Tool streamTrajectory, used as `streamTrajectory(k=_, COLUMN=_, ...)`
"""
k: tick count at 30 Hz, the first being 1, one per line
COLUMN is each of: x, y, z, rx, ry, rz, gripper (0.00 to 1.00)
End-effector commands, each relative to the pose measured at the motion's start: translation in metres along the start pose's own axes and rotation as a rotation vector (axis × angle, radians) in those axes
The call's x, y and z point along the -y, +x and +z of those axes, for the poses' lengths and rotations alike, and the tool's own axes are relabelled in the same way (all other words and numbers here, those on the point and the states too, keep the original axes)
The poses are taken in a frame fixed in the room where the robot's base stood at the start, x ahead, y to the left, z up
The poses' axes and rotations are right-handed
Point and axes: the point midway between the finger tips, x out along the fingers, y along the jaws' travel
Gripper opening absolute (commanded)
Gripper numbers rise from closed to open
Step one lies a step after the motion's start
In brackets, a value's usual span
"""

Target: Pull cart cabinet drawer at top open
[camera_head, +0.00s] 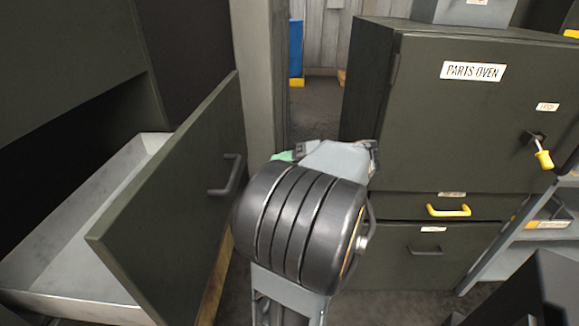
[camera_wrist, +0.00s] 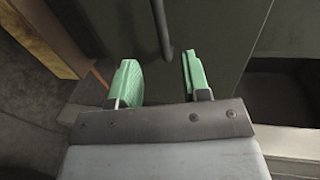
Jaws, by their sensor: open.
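A drawer with a dark green front (camera_head: 165,200) stands pulled well out of the cabinet at the left, its pale metal tray (camera_head: 70,235) showing behind the front. A grey bar handle (camera_head: 232,175) is on the front; it also shows in the wrist view (camera_wrist: 161,30). My gripper (camera_wrist: 160,78) is open and empty, with green finger pads. In the wrist view the handle's end lies just beyond the fingertips, between their lines, and appears apart from them. In the head view my wrist hides most of the gripper; a bit of green shows right of the handle.
A dark cabinet labelled PARTS OVEN (camera_head: 472,72) stands at the right, with a yellow-handled drawer (camera_head: 490,207) and a grey-handled drawer (camera_head: 390,262) below, both closed. Grey shelving (camera_head: 520,228) is at the far right. Floor (camera_head: 320,105) shows between the cabinets.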

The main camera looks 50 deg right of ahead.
Motion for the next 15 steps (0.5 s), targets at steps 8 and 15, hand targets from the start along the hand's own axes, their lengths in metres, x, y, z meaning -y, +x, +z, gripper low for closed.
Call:
streamTrajectory(k=8, x=0.0, y=-0.016, z=0.0, rx=0.001, ry=0.001, rz=0.0, gripper=0.43)
streamTrajectory(k=15, x=0.0, y=-0.017, z=0.0, rx=0.001, ry=0.001, rz=0.0, gripper=0.43)
